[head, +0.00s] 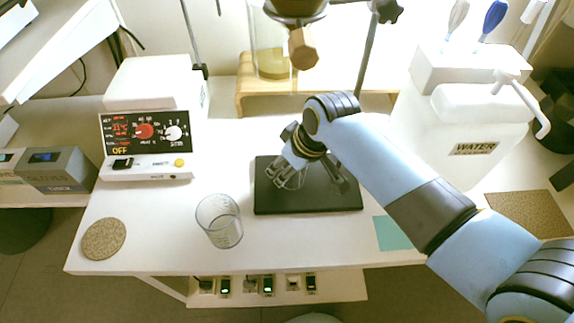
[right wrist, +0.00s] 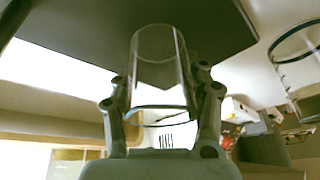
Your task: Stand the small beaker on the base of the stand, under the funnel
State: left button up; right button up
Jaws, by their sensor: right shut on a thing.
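A small clear beaker (right wrist: 158,62) is held between the fingers of my right gripper (right wrist: 161,92) in the right wrist view. In the head view my right gripper (head: 292,168) is shut on it, over the stand's dark flat base (head: 325,200). The small beaker (head: 287,180) is partly hidden there by the fingers. I cannot tell whether it touches the base. A brown rounded part (head: 297,8), which seems to be the funnel, is cut off by the top edge, with a brown faceted piece below it. My left gripper is not in view.
A larger clear beaker (head: 219,222) stands left of the base. A cork disc (head: 103,239) lies at the table's left, a teal square (head: 391,233) at the right. A control box (head: 146,148), a wooden riser (head: 240,97) and a water container (head: 470,135) stand farther back.

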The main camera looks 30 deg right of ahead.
jog(key=o, duration=1.1)
jog(key=shift+o, duration=0.2)
jog(key=shift+r, duration=0.35)
jog(key=p+v, duration=0.2)
jog(key=v, duration=0.9)
jog(key=shift+s+r, duration=0.2)
jog(key=shift+s, duration=0.05)
jog(key=shift+d, duration=0.1)
jog(key=shift+s+f, duration=0.1)
